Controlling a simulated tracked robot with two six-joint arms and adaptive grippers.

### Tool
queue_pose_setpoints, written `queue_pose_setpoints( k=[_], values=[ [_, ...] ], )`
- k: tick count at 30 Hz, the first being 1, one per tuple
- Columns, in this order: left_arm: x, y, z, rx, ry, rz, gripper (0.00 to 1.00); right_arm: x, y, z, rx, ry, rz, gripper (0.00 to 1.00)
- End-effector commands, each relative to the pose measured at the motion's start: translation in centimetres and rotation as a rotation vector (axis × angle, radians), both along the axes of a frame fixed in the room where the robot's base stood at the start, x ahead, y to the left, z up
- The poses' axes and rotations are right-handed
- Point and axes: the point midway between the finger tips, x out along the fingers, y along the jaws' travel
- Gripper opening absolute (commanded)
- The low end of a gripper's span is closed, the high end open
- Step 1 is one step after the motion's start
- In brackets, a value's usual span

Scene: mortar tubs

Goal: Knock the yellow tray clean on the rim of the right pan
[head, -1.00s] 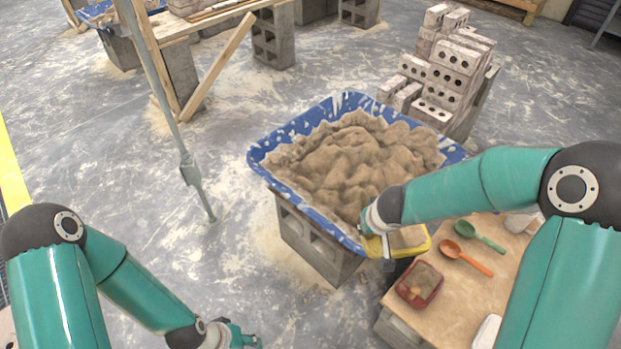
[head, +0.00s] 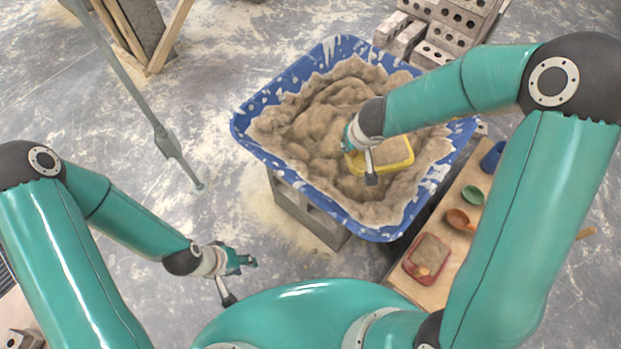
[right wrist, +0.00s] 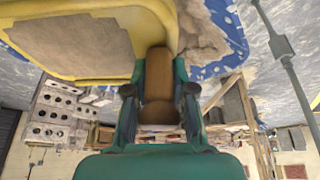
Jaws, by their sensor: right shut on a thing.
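The yellow tray (head: 397,153) is held by my right gripper (head: 352,137) over the mortar in the blue right pan (head: 262,152). Sandy mortar shows inside the tray. In the right wrist view the yellow tray (right wrist: 85,77) fills the upper left, and the fingers (right wrist: 158,105) are closed on its brown handle (right wrist: 158,80). The tray appears apart from the pan's rim; whether it touches the mortar I cannot tell. My left gripper (head: 246,262) is empty, left of and below the pan; its jaw opening is unclear.
The pan stands on grey blocks (head: 305,217). At the right, a wooden board (head: 440,285) carries a red tray (head: 427,258), an orange scoop (head: 458,220), a green scoop (head: 473,195) and a blue cup (head: 492,157). Bricks (head: 440,35) are stacked behind. A metal post (head: 165,140) stands left.

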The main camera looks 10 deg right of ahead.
Motion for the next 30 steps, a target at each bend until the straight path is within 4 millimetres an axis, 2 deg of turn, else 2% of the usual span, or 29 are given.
queue_pose_setpoints(
  k=[5,8,11,15,18,21,26,30],
  values=[
    [0.0,0.0,-0.1,0.0,0.0,0.0,0.4,-0.1,-0.2,-0.2,0.004,-0.001,-0.004,0.0],
    [0.0,0.0,-1.1,0.0,0.0,0.0,0.4,-0.4,0.7,-1.3,0.044,-0.003,0.011,0.0],
    [0.0,0.0,-2.7,0.0,0.0,0.0,0.4,-1.1,2.9,-3.2,0.139,-0.002,0.042,0.0],
    [0.0,0.0,-5.3,0.0,0.0,0.0,0.4,-2.8,7.0,-5.6,0.32,0.011,0.098,0.0],
    [0.0,0.0,-6.5,0.0,0.0,0.0,0.4,-4.2,9.3,-6.4,0.431,0.027,0.129,0.0],
    [0.0,0.0,-7.1,0.0,0.0,0.0,0.4,-5.0,10.7,-6.7,0.501,0.041,0.147,0.0],
    [0.0,0.0,-7.8,0.0,0.0,0.0,0.4,-5.4,11.2,-7.3,0.527,0.046,0.153,0.0],
    [0.0,0.0,-8.8,0.0,-0.001,0.0,0.4,-5.3,11.2,-8.6,0.525,0.046,0.152,0.0]
  ],
)
